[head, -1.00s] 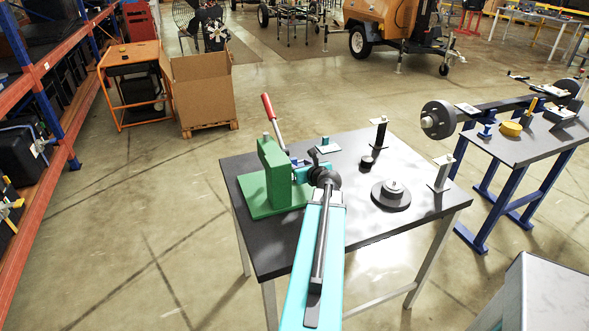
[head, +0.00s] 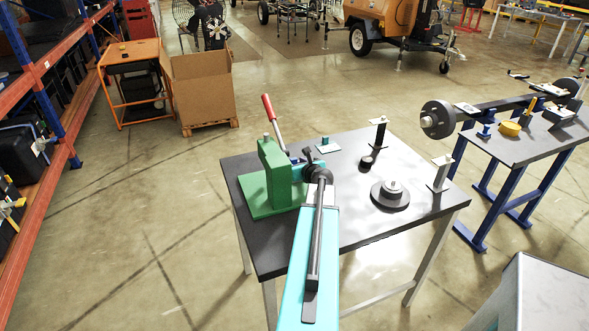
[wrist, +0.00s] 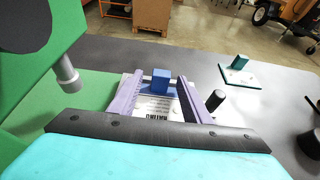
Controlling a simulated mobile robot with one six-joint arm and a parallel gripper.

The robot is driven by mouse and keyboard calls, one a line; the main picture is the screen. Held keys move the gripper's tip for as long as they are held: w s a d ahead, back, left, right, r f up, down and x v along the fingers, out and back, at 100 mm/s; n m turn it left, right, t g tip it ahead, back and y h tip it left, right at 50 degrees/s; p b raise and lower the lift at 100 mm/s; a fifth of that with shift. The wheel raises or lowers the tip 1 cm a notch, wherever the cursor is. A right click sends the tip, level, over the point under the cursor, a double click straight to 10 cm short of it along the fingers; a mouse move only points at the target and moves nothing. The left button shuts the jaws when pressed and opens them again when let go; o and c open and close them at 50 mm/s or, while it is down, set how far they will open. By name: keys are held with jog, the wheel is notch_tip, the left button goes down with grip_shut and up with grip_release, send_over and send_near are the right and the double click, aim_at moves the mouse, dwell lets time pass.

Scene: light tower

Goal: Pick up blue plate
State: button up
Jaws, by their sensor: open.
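A gap shows between the block and each finger. The near part of the plate is hidden behind my wrist edge. In the head view, my arm and the press largely hide the plate.
A teal-knobbed plate (wrist: 238,75) lies to the right on the table (head: 340,232). A round weight (head: 391,196) and two upright posts stand farther right. The press's red-handled lever (head: 273,121) rises close to my gripper. The table's front right is clear.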

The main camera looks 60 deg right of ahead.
grip_shut()
jog(key=shift+r, duration=0.1)
dwell(0.4)
jog(key=shift+r+b, duration=0.3)
jog(key=shift+r, duration=1.2)
jog(key=s+a+r+b, duration=0.1)
jog(key=s+b, duration=0.3)
jog(key=s, duration=1.2)
jog(key=shift+a+r, duration=0.4)
